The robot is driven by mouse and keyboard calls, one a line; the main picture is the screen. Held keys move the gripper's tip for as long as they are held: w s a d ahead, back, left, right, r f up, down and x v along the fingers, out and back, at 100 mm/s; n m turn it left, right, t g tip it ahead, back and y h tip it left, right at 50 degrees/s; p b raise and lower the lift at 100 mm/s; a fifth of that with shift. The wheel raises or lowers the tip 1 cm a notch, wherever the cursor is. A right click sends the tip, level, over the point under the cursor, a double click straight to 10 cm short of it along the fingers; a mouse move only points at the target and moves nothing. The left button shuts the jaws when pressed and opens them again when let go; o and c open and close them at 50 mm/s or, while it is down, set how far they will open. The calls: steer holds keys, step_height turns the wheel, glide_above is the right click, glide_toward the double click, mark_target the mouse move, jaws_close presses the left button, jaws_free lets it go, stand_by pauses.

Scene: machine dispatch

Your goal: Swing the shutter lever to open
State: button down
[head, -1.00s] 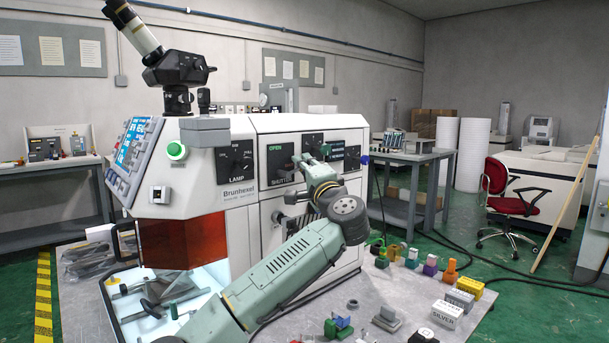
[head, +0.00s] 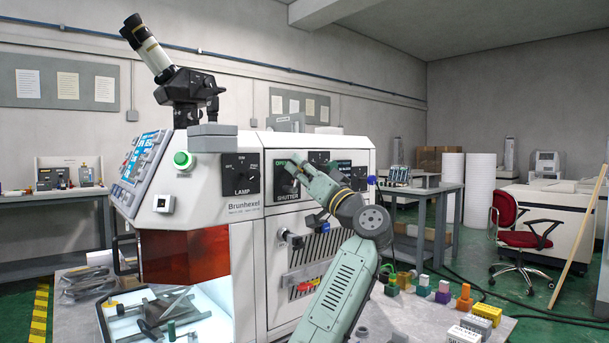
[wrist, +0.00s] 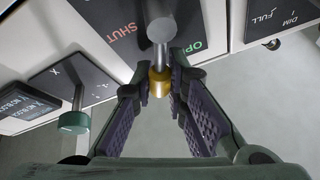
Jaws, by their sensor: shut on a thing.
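The shutter panel (head: 285,196) is a black plate on the front of the white machine, marked OPEN in green and SHUTTER below. In the wrist view the panel (wrist: 112,22) shows red SHUT lettering and green OPEN lettering. The shutter lever (wrist: 161,30) has a grey rounded part and a brass-coloured end (wrist: 159,82). My gripper (wrist: 160,88) has its two dark ridged fingers on either side of the brass end, closed on it. In the head view my gripper (head: 294,168) covers most of the lever, so its exact angle is hard to tell.
The LAMP panel (head: 241,175) with its own knob is left of the shutter panel. Another knob with a green end (wrist: 74,121) stands close to my gripper in the wrist view. Handles (head: 290,239) project below. Small coloured parts (head: 443,290) lie on the table at right.

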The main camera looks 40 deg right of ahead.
steer(key=shift+s+a+r+n+g+y+p, duration=0.1)
steer(key=shift+a+n+g+y+p, duration=0.2)
steer(key=shift+n+y, duration=0.6)
steer(key=shift+w+a+r+n+g+y+p, duration=0.1)
steer(key=shift+a+n+y, duration=0.3)
steer(key=shift+n, duration=1.05)
steer(key=shift+s+a+n+g+y+p, duration=0.15)
steer(key=shift+a+n+y, duration=0.15)
steer(key=shift+n+y, duration=0.65)
steer(key=shift+n, duration=0.4)
steer(key=c, duration=1.6)
jaws_free()
steer(key=shift+o, duration=0.2)
steer(key=v, duration=0.7)
steer(key=shift+s, duration=0.2)
steer(key=shift+f, duration=0.1)
